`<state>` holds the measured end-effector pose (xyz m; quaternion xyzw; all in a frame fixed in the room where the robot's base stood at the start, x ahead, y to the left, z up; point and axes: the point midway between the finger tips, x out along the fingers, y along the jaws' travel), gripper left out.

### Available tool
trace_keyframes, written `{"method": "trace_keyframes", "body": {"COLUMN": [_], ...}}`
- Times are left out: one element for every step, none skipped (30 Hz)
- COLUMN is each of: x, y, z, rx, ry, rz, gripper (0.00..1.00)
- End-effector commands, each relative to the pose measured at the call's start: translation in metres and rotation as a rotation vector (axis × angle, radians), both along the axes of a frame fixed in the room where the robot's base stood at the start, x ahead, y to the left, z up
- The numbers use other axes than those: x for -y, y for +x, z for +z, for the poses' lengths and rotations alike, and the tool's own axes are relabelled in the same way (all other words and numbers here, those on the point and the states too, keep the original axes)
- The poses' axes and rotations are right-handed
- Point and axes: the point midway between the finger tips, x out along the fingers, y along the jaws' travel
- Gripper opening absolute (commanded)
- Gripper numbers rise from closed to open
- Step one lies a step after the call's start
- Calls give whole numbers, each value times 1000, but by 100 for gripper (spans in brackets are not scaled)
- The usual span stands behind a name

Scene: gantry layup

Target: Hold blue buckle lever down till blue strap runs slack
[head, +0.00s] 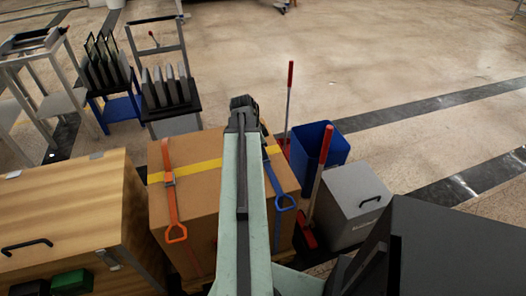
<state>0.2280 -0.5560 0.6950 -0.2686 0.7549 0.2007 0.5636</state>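A large cardboard box (205,205) stands in the middle of the head view. The blue buckle lever cannot be made out; my arm covers part of this area. An orange strap (171,205) with a small buckle (169,179) lies on the left side of the box. My gripper (243,103) is the dark end of my arm, over the box's far edge in the picture. Its fingers cannot be told apart, and I cannot tell whether it touches anything.
A yellow band (205,167) crosses the box top. A wooden crate (75,205) stands at left. At right are a blue bin (325,150), a grey box (352,200) and red-handled brooms (321,165). Carts with upright panels (168,88) stand behind at left. The floor beyond is open.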

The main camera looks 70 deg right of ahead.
Motion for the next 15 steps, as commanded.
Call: {"method": "trace_keyframes", "body": {"x": [0, 0, 0, 0, 0, 0, 0, 0, 0, 0, 0, 0, 0, 0, 0], "y": [0, 0, 0, 0, 0, 0, 0, 0, 0, 0, 0, 0, 0, 0, 0], "z": [4, 5, 8, 9, 11, 13, 14, 15, 16, 15, 15, 15, 14, 14, 14], "rx": [0, 0, 0, 0, 0, 0, 0, 1, 0, 0, 0, 0, 0, 0, 0], "ry": [1, 1, 1, 1, 1, 1, 1, 1, 0, 0, 0, 0, 0, 0, 0], "rz": [0, 0, 0, 0, 0, 0, 0, 0, 0, 0, 0, 0, 0, 0, 0], "gripper": [0, 0, 0, 0, 0, 0, 0, 0, 0, 0, 0, 0, 0, 0, 0]}}
